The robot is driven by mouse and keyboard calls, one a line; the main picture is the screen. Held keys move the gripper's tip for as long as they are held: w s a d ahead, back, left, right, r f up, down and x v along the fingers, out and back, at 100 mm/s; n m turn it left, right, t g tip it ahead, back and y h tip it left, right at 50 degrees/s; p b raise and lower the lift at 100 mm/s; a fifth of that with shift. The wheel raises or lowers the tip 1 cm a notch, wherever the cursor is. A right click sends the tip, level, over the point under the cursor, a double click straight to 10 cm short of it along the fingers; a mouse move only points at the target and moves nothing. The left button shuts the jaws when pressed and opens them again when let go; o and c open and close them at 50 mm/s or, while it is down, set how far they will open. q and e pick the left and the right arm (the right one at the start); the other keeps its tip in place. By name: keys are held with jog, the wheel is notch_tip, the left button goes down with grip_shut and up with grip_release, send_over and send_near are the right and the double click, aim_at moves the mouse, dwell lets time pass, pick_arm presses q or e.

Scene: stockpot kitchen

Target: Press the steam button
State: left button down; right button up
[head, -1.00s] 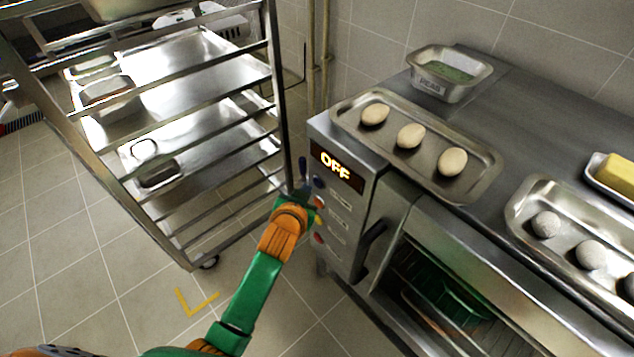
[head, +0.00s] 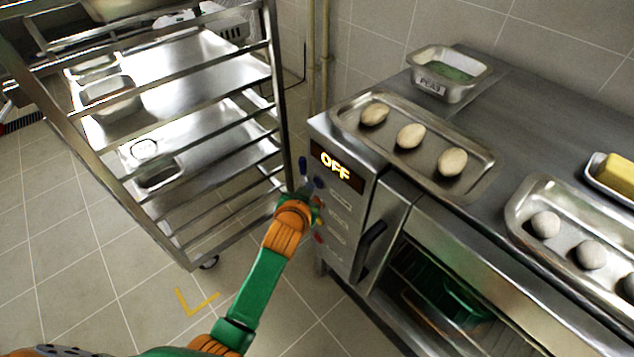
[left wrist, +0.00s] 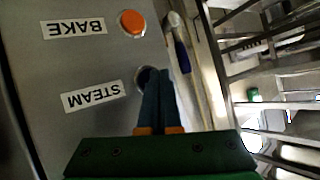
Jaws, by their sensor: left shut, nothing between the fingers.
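The steam button (left wrist: 147,78) is dark blue and sits beside the STEAM label (left wrist: 92,95), which is upside down in the left wrist view. In the head view, a blue button (head: 319,184) shows at the top of the oven's control panel, below the display (head: 336,168) reading OFF. My left gripper (head: 311,191) is shut and empty, its fingers pointing at the panel. In the left wrist view, the fingertips (left wrist: 158,74) overlap the button's edge and partly hide it; I cannot tell whether they touch it. My right gripper is out of view.
An orange button (left wrist: 132,22) by the BAKE label is close by. A blue-handled lever (head: 303,167) projects at the panel's left edge, near my gripper. A metal rack (head: 190,130) stands to the left. The oven door handle (head: 370,248) is to the right.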

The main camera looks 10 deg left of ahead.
pick_arm(q)
jog(key=shift+w+d, duration=0.25)
jog(key=shift+w, duration=0.05)
dwell(0.5)
dwell(0.3)
jog(key=shift+s+a+p, duration=0.55)
jog(key=shift+s+p, duration=0.1)
jog(key=s+a+p, duration=0.1)
jog(key=s, duration=0.1)
jog(key=s+a+p, duration=0.2)
dwell(0.9)
